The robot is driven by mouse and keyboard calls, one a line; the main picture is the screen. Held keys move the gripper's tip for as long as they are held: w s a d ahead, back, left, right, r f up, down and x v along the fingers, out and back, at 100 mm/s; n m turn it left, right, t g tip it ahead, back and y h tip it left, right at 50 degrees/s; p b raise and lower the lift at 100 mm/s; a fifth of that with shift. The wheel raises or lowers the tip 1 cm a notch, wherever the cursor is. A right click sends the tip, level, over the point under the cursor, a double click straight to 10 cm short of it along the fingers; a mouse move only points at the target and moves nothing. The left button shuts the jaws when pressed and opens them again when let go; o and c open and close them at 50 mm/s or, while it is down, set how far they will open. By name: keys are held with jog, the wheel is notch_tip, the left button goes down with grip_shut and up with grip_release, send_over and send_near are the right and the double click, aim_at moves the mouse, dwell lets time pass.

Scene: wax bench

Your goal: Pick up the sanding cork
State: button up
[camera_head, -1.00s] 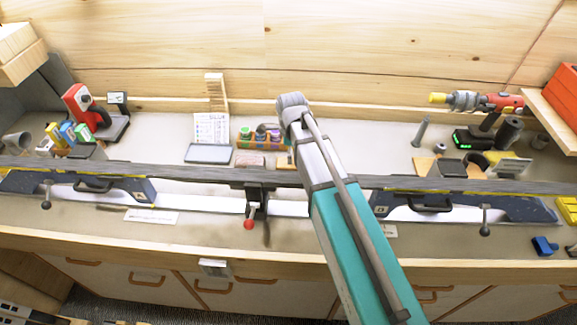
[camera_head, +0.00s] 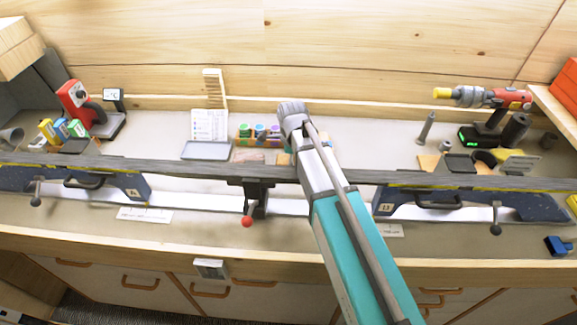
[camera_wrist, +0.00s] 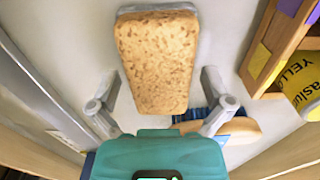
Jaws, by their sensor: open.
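The sanding cork (camera_wrist: 157,60) is a speckled tan block with rounded corners. It lies on the pale bench top in the upper middle of the wrist view. My gripper (camera_wrist: 160,82) is open, with one finger on each side of the cork's near end. The fingers look apart from the cork; their height above the bench is hard to judge. In the head view my arm's wrist (camera_head: 291,112) is over the bench behind the long ski, and the fingers are hidden. I cannot surely pick out the cork there.
A wooden rack with wax blocks (camera_wrist: 262,68) stands close right of the cork. A brush with blue bristles (camera_wrist: 222,128) lies near the right finger. A dark ski (camera_head: 190,168) runs across the bench in front, above a red-knobbed vice (camera_head: 247,221). A grey tray (camera_head: 206,149) lies left.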

dwell(0.5)
jog(key=c, duration=1)
jog(key=shift+o, duration=0.2)
jog(key=shift+r, duration=0.15)
notch_tip(320, 180, up, 10)
jog(key=p, duration=1)
